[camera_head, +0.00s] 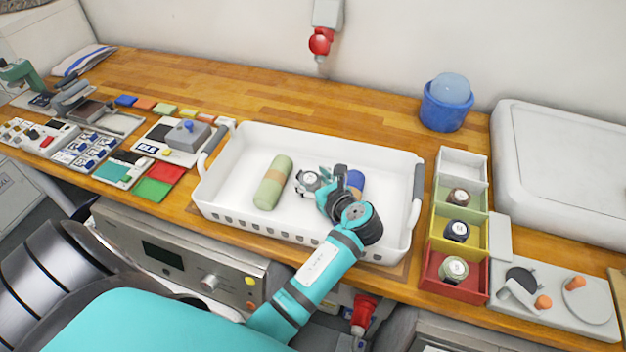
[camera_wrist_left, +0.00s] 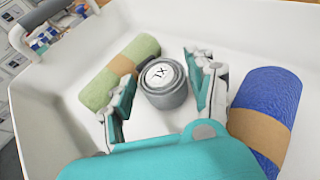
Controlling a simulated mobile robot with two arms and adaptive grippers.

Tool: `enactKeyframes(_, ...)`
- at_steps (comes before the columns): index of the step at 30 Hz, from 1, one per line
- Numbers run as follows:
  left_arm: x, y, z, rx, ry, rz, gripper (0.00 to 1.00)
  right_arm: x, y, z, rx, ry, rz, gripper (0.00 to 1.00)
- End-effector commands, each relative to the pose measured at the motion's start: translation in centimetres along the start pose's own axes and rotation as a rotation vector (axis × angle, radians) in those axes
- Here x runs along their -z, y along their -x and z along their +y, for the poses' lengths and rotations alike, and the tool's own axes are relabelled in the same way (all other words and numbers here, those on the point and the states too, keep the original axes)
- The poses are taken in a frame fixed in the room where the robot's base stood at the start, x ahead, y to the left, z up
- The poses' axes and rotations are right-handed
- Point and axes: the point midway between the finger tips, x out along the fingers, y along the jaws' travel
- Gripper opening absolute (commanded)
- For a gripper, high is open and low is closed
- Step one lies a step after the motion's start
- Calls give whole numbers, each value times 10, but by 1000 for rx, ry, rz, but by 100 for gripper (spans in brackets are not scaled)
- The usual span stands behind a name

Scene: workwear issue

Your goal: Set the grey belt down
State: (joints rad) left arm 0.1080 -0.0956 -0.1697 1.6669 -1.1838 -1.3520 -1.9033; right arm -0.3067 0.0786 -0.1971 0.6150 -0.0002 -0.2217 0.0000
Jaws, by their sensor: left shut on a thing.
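The grey belt (camera_wrist_left: 166,84) is a tight roll with a white label marked "XL" on top. In the head view the belt (camera_head: 309,180) is inside the white basket (camera_head: 230,219), between the green and blue rolls. My left gripper (camera_head: 325,181) reaches down into the basket and is shut on the belt. In the left wrist view the fingers (camera_wrist_left: 163,92) stand on either side of the roll. I cannot tell whether the belt touches the basket floor. My right gripper is not in view.
A green roll (camera_head: 273,182) and a blue roll (camera_wrist_left: 262,118) with tan bands lie in the basket. To its right, a divided rack has an empty white compartment (camera_head: 463,164); its green, yellow and red ones hold rolled belts. A blue bucket (camera_head: 446,112) stands behind.

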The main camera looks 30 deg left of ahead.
Motion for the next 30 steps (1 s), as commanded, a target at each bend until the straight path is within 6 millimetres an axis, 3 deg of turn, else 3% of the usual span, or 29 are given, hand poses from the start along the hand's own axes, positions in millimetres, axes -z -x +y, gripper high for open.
enactKeyframes(6,1,0,0,1,1,-2,20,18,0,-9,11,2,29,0)
enactKeyframes(23,12,-5,0,2,1,-1,20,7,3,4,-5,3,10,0)
enactKeyframes(24,13,-5,0,1,0,0,62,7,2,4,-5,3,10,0)
enactKeyframes(28,13,-5,0,1,-1,1,78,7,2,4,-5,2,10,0)
enactKeyframes(30,13,-5,0,1,-1,1,80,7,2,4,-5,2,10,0)
